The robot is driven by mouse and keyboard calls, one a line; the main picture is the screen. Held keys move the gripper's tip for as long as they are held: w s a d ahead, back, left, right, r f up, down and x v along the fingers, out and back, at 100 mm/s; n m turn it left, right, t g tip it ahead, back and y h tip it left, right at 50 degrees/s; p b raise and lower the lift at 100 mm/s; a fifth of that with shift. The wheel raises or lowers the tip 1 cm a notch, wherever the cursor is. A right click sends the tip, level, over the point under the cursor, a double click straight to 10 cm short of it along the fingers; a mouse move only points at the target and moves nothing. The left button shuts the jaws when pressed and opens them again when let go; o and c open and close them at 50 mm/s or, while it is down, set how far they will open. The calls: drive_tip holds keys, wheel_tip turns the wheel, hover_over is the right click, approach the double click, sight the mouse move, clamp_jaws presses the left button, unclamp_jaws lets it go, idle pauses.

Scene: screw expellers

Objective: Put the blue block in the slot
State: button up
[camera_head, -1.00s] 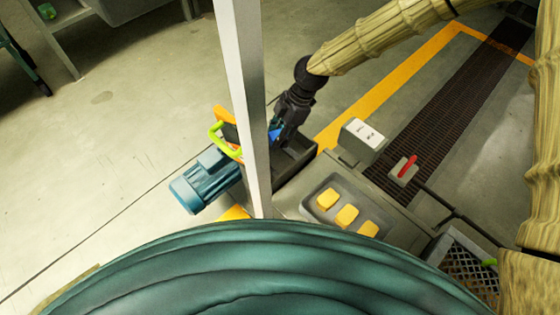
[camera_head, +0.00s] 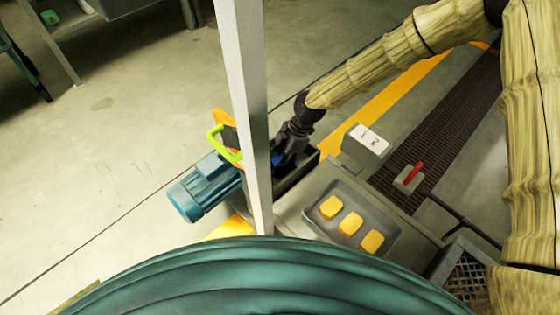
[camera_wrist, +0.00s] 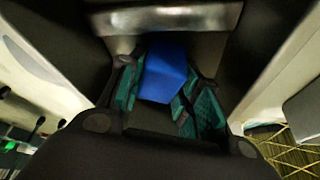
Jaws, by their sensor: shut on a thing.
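The blue block (camera_wrist: 165,75) sits between the two green-padded fingers of my gripper (camera_wrist: 160,100) in the wrist view, and the fingers are shut on it. In the head view, only a small bit of blue (camera_head: 277,159) shows beside my gripper (camera_head: 287,150), partly behind the pale post. My gripper points down at the dark open box (camera_head: 297,172) of the machine, beside the blue motor. In the wrist view a grey metal edge lies just beyond the block. I cannot make out the slot itself, or whether the block touches anything there.
A pale post (camera_head: 250,110) stands in front of the machine. A blue motor (camera_head: 205,187) and a lime-green handle (camera_head: 222,143) are to its left. A tray (camera_head: 383,222) with yellow blocks, a labelled box (camera_head: 366,143) and a red lever (camera_head: 413,174) are to the right.

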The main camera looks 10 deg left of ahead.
drive_tip(key=o, duration=1)
drive_tip(key=shift+o, duration=0.2)
drive_tip(key=p+v, duration=0.3)
drive_tip(key=v, duration=0.9)
drive_tip(key=shift+r, duration=0.15)
